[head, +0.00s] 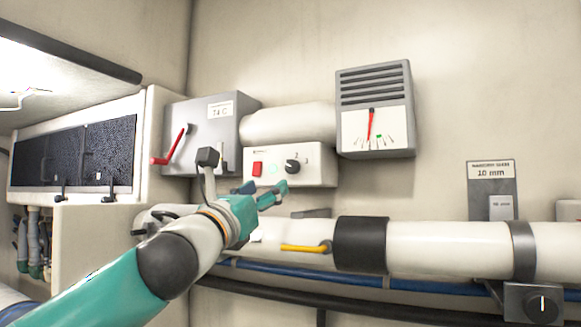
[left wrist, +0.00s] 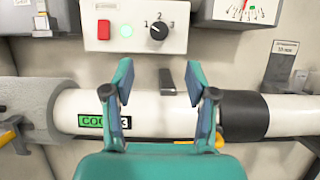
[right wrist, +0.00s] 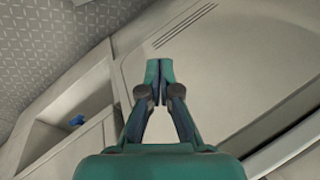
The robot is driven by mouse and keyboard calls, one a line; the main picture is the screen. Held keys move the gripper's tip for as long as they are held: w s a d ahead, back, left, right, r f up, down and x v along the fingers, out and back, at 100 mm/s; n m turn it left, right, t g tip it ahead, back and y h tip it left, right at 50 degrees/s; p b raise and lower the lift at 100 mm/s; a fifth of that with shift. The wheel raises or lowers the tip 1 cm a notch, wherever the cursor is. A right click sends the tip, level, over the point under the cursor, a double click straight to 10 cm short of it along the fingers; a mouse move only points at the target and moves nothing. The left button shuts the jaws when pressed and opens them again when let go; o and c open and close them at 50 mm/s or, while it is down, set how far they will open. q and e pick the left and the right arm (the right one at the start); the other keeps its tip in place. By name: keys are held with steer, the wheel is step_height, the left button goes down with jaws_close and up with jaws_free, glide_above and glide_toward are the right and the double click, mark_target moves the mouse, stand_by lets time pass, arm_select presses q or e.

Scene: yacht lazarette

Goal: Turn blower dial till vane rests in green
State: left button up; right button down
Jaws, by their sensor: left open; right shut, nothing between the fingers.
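The black blower dial (head: 292,166) is on a white control box (head: 318,178), with marks 1, 2 and 3 around it in the left wrist view (left wrist: 158,31). Its pale pointer mark seems to face 1. The grey gauge housing (head: 407,143) is to the right, with a red vane (head: 371,124) hanging almost straight down. The vane's tip is left of the small green mark (head: 379,141). My left gripper (head: 265,190) is open and empty, below and in front of the box, apart from the dial. My right gripper (right wrist: 159,65) is shut and empty, away from the panel.
The box also has a red switch (head: 257,168) and a lit green lamp (left wrist: 126,31). A grey box with a red lever (head: 170,150) is at left. A white pipe (head: 440,248) with a black sleeve (head: 360,244) and yellow handle (head: 302,248) runs below.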

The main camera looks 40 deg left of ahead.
mark_target(291, 169)
arm_select(q)
steer(key=p+x, duration=0.5)
steer(key=x, duration=0.5)
steer(key=shift+w+a+r, duration=0.15)
steer(key=shift+w+r, duration=0.05)
steer(key=shift+w+a+r+p, duration=0.15)
steer(key=shift+w+a+p, duration=0.15)
steer(key=shift+w, duration=0.4)
jaws_close()
